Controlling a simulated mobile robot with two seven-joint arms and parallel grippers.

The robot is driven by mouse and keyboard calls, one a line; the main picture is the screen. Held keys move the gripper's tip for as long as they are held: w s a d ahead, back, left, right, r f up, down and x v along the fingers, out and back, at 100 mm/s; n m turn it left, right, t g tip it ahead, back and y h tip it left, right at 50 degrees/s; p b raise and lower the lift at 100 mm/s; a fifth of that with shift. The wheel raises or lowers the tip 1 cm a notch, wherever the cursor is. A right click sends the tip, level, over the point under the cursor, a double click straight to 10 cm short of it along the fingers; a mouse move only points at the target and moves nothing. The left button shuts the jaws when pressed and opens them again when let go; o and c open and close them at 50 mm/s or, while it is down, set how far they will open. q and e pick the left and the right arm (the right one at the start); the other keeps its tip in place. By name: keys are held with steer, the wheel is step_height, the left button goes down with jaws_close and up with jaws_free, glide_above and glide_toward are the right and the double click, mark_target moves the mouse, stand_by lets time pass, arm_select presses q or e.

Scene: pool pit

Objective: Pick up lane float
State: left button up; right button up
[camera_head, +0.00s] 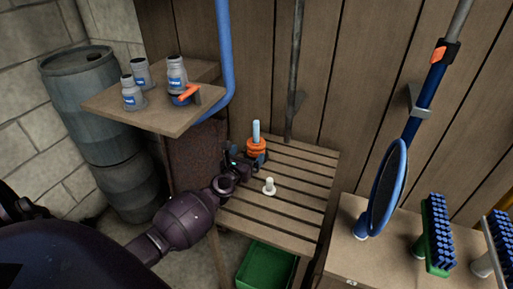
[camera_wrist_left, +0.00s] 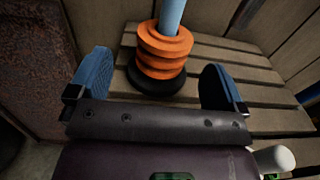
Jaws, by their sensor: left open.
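The lane float (camera_head: 256,147) is a stack of orange discs around an upright light blue rod, standing on a slatted wooden bench. In the left wrist view the orange discs (camera_wrist_left: 163,52) sit on a black round base, seen between my two blue finger pads. My left gripper (camera_head: 252,160) is open at the near side of the float, with a finger to either side. The gripper hides part of the float's base in the head view. My right gripper is not in view.
A white peg (camera_head: 269,186) stands on the slatted bench (camera_head: 300,200) close by my left gripper. A wooden shelf (camera_head: 190,118) with several grey bottles is above left. A blue pipe (camera_head: 226,60) runs down behind. A green crate (camera_head: 266,266) is under the bench.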

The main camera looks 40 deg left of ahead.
mark_target(252, 149)
arm_select(q)
steer(key=shift+w+r, duration=0.2)
steer(key=shift+w, duration=0.2)
steer(key=shift+x, duration=2.2)
steer(key=shift+d, duration=0.2)
steer(key=shift+c, duration=0.2)
steer(key=c, duration=1)
